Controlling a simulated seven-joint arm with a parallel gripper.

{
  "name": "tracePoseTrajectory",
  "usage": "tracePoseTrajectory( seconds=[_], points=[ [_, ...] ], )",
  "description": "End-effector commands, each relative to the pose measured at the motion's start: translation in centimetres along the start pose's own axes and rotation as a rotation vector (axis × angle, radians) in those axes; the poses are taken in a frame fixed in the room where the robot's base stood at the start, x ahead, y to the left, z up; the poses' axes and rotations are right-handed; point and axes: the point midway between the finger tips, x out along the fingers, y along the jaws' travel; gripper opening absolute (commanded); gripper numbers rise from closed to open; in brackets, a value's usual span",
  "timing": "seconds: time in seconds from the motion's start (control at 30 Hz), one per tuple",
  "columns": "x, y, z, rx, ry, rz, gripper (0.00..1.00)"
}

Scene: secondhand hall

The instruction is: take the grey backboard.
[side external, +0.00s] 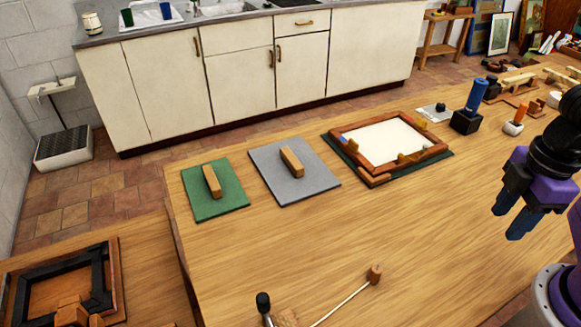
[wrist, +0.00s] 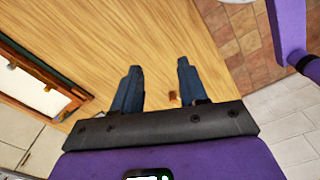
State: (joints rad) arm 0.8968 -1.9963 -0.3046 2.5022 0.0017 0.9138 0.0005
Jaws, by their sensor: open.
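The grey backboard (side external: 268,183) is a flat square panel lying on the wooden table, with a wooden block handle (side external: 292,161) standing on its middle. It lies between a green panel on the left and a wooden frame on the right. My gripper (side external: 513,220) is at the right of the side view, above the table and well apart from the grey backboard. Its two blue fingers are spread and empty, and they also show in the wrist view (wrist: 158,75). The grey backboard does not show in the wrist view.
The green panel (side external: 230,195) has a similar block. The wooden frame (side external: 378,172) with a white inside lies on a dark green board. A blue cylinder in a black block (side external: 467,121) stands at the back right. A thin stick with a wooden head (side external: 374,273) lies in front.

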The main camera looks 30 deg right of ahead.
Motion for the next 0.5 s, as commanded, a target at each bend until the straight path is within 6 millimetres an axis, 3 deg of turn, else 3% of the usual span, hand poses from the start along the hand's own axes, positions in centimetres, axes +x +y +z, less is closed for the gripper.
tracePoseTrajectory(
  seconds=[0.03, 0.07, 0.1, 0.37, 0.5],
  points=[
    [0.0, 0.0, 0.0, 0.000, 0.000, 0.000, 0.43],
    [0.0, 0.0, 0.0, 0.000, 0.000, 0.000, 0.52],
    [0.0, 0.0, 0.0, 0.000, 0.000, 0.000, 0.55],
    [0.0, 0.0, -0.1, 0.002, 0.000, 0.000, 0.55],
    [-0.2, 0.8, -1.6, 0.039, 0.010, 0.009, 0.55]
  ],
)
